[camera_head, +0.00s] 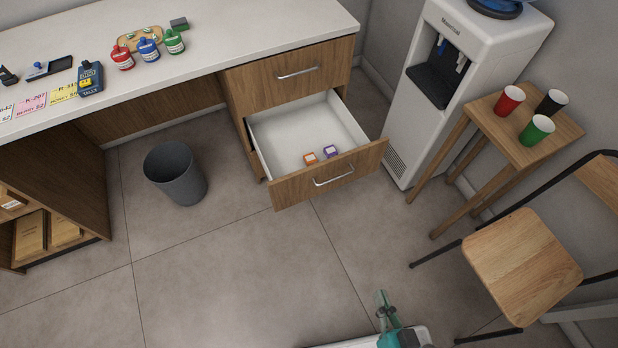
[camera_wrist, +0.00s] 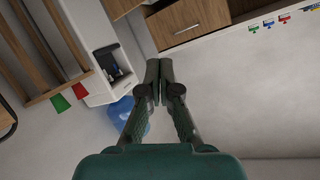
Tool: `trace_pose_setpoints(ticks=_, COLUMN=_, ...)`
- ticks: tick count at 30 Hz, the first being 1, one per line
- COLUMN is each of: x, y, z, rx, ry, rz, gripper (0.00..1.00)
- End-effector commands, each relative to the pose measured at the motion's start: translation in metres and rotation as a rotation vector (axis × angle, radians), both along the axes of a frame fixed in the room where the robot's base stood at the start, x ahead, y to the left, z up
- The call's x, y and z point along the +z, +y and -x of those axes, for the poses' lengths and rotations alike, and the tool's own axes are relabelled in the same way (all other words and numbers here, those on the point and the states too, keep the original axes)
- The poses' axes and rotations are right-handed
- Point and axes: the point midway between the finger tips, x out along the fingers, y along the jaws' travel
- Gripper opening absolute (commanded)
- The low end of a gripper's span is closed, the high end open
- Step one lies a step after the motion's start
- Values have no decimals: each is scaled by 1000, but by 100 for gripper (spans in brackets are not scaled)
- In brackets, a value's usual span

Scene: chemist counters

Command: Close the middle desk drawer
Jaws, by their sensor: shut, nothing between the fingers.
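The open desk drawer (camera_head: 330,178), below a shut upper drawer (camera_head: 290,75), is pulled far out from the wooden desk. Its white inside (camera_head: 290,135) shows, and its front has a silver handle. An orange box (camera_head: 311,159) and a purple box (camera_head: 330,152) lie inside near the front. My gripper (camera_head: 383,298) is at the bottom of the head view, well apart from the drawer front. In the wrist view my gripper (camera_wrist: 160,75) is shut and empty. A wooden drawer front with a handle (camera_wrist: 187,20) shows beyond the fingertips there.
A water dispenser (camera_head: 410,100) stands right of the drawer, beside a small table (camera_head: 545,150) with several cups. A wooden chair (camera_head: 520,262) is at the right. A grey bin (camera_head: 175,175) stands left of the drawer. The floor (camera_head: 230,260) before the drawer is clear.

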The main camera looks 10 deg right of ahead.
Motion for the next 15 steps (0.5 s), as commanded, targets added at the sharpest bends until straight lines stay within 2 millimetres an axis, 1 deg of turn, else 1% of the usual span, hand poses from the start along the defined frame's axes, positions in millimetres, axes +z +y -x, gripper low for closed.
trace_pose_setpoints(ticks=1, x=-14, y=1, z=-16, rx=-13, ry=5, rz=-50, gripper=0)
trace_pose_setpoints(ticks=3, x=-34, y=3, z=-35, rx=-34, ry=22, rz=-127, gripper=0)
trace_pose_setpoints(ticks=5, x=-49, y=6, z=-52, rx=-52, ry=37, rz=-192, gripper=0)
trace_pose_setpoints(ticks=6, x=-59, y=7, z=-64, rx=-63, ry=49, rz=-237, gripper=0)
trace_pose_setpoints(ticks=11, x=-94, y=15, z=-115, rx=-109, ry=92, rz=-410, gripper=0)
trace_pose_setpoints(ticks=12, x=-101, y=18, z=-128, rx=-120, ry=104, rz=-455, gripper=0)
trace_pose_setpoints(ticks=14, x=-112, y=22, z=-149, rx=-137, ry=122, rz=-519, gripper=0)
trace_pose_setpoints(ticks=15, x=-118, y=25, z=-163, rx=-148, ry=134, rz=-562, gripper=0)
